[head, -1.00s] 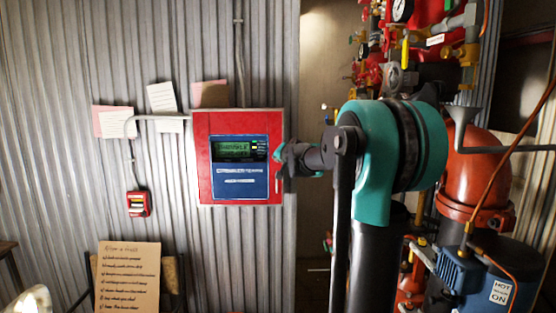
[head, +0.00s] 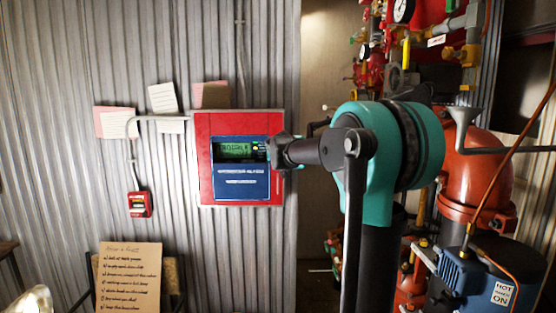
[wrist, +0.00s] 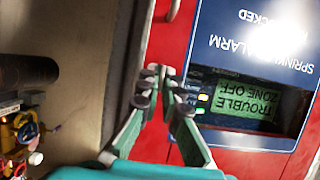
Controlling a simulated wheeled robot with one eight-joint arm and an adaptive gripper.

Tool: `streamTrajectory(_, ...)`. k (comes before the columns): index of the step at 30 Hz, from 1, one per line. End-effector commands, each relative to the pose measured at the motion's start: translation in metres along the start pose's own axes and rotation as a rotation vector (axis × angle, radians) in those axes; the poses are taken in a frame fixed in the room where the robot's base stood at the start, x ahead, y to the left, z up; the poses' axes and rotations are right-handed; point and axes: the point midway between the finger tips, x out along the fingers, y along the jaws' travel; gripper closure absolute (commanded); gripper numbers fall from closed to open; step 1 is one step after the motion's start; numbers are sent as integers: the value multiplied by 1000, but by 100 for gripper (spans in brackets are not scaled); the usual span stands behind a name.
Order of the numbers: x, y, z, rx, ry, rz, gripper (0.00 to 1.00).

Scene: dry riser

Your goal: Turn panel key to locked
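The red alarm panel (head: 239,120) is on the corrugated wall in the head view, with a blue face and a green lit display (head: 236,150). In the wrist view the panel (wrist: 178,45) appears upside down, and its display (wrist: 240,98) reads "TROUBLE ZONE OFF". My gripper (wrist: 160,74) is in front of the panel's red border, beside the blue face. Its fingers converge and the tips are almost together. I cannot make out the key; the fingertips may hide it. In the head view my wrist covers the panel's right edge.
A small red call point (head: 138,204) and pinned papers (head: 117,122) are left of the panel. A handwritten board (head: 128,277) stands below. Red pipework with gauges (head: 403,10) and an orange vessel (head: 477,180) crowd the right side.

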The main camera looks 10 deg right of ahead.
Motion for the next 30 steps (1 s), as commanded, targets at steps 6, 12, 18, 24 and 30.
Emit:
streamTrajectory(6,0,0,1,-20,-2,9,100)
streamTrajectory(12,0,0,1,-21,-2,9,100)
streamTrajectory(18,0,0,1,-21,-2,9,86)
streamTrajectory(24,0,0,1,-20,-1,9,74)
streamTrajectory(30,-1,0,0,-20,-1,9,74)
